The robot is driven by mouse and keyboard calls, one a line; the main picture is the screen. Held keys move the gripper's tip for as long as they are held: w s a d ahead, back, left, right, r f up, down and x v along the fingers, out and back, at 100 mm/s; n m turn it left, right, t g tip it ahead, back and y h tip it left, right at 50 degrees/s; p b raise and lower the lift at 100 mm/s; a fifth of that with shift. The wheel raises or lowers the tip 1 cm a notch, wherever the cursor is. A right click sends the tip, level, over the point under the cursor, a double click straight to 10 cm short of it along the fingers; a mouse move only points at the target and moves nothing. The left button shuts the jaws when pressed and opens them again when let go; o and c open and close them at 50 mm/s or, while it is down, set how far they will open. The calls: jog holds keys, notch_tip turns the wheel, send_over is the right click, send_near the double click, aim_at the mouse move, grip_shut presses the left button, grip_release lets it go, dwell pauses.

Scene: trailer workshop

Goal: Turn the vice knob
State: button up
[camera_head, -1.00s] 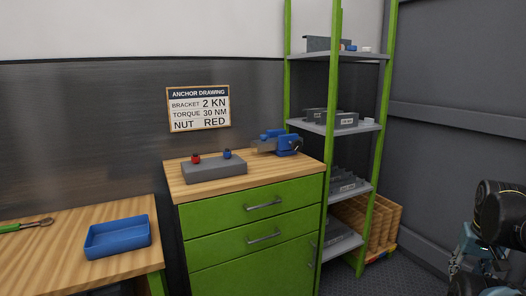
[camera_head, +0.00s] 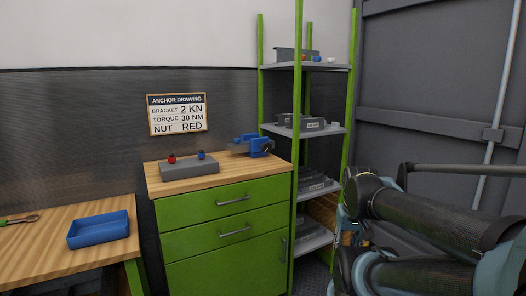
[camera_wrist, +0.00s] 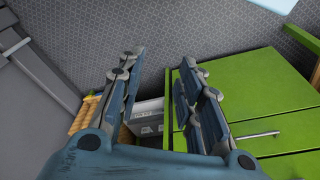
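The blue vice (camera_head: 256,144) sits at the back right of the wooden top of the green cabinet in the head view, with a grey part pointing left. Its knob is too small to tell apart. My gripper (camera_wrist: 160,75) is open and empty in the wrist view, its two fingers spread apart in front of the green cabinet (camera_wrist: 245,100) and the floor. The vice does not show in the wrist view.
A grey block (camera_head: 189,170) with a red and a blue nut stands left of the vice. A green-posted shelf unit (camera_head: 348,100) with several bins stands right of the cabinet. A blue tray (camera_head: 98,229) and a wrench lie on the left bench. A sign (camera_head: 177,114) hangs on the wall.

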jog(key=o, duration=0.7)
jog(key=shift+s+a+r, duration=0.15)
jog(key=shift+s+r, duration=0.05)
jog(key=shift+r, duration=0.1)
jog(key=shift+c, duration=0.2)
jog(key=shift+o, duration=0.3)
jog(key=w+a+r+n+t+y, duration=0.2)
jog(key=w+a+r, duration=0.4)
jog(key=w, duration=0.4)
jog(key=w+a+r+n+t+y, duration=0.2)
jog(key=w+a+r, duration=0.4)
jog(key=w, duration=0.5)
jog(key=shift+w+a+r+n+t+y, duration=0.25)
jog(key=shift+r+t+y, duration=0.2)
jog(key=shift+r, duration=0.3)
jog(key=n+t+y, duration=0.2)
jog(key=t+y, duration=0.1)
jog(key=t, duration=0.1)
send_near(268, 147)
jog(key=v, duration=0.7)
jog(key=x, duration=1.7)
jog(key=shift+w+a+f, duration=0.1)
jog(key=shift+w+a, duration=0.1)
jog(key=shift+w, duration=0.1)
